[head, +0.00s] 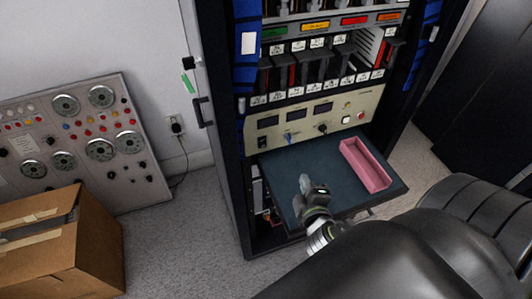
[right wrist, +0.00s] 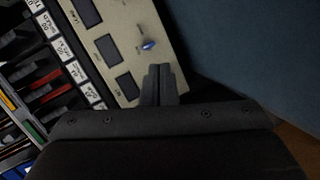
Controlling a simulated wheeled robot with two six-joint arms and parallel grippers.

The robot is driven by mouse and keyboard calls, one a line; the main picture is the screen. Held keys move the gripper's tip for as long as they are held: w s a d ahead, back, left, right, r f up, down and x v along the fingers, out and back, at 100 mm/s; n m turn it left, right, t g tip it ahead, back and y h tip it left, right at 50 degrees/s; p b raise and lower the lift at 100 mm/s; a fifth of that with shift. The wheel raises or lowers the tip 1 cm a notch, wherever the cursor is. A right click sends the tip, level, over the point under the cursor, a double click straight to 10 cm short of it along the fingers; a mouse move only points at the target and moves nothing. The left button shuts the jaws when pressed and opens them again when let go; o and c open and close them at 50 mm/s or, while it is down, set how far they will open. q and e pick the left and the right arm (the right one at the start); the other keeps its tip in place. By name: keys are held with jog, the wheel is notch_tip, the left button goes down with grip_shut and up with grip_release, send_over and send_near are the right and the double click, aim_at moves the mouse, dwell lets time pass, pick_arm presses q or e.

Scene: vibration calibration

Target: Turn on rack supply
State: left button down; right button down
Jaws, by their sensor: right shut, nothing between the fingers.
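The rack supply is a beige panel (head: 335,112) in the dark rack, with dark display windows, a black knob (head: 322,128), a red button (head: 361,115) and a small blue-tipped toggle (head: 288,138). In the right wrist view the panel (right wrist: 148,15) is tilted, and the blue-tipped toggle (right wrist: 148,44) shows just beyond the fingers. My right gripper (head: 305,182) is over the pull-out shelf, in front of and below the panel. Its fingers (right wrist: 160,72) are shut and empty, apart from the toggle. The displays look dark. My left gripper is not in view.
A dark shelf (head: 283,172) juts out below the panel, with a pink open tray (head: 365,165) on its right part. Labelled modules (head: 312,68) fill the rack above. A cardboard box (head: 92,246) and a dial panel (head: 85,122) stand at left.

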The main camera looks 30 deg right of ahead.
aim_at(263, 147)
jog(key=a+n, duration=0.1)
jog(key=w+a+n+t+y, duration=0.1)
jog(key=n, duration=0.1)
jog(key=w+a+n+t+y, duration=0.1)
jog(key=shift+a+n, duration=0.4)
jog(key=shift+w+a+f+n+t+y, duration=0.2)
jog(key=shift+a+n+t+y, duration=0.25)
jog(key=shift+a+n, duration=0.25)
jog(key=shift+w+d, duration=0.1)
jog(key=p+x, duration=0.1)
jog(key=x, duration=1.3)
jog(key=shift+f, duration=0.1)
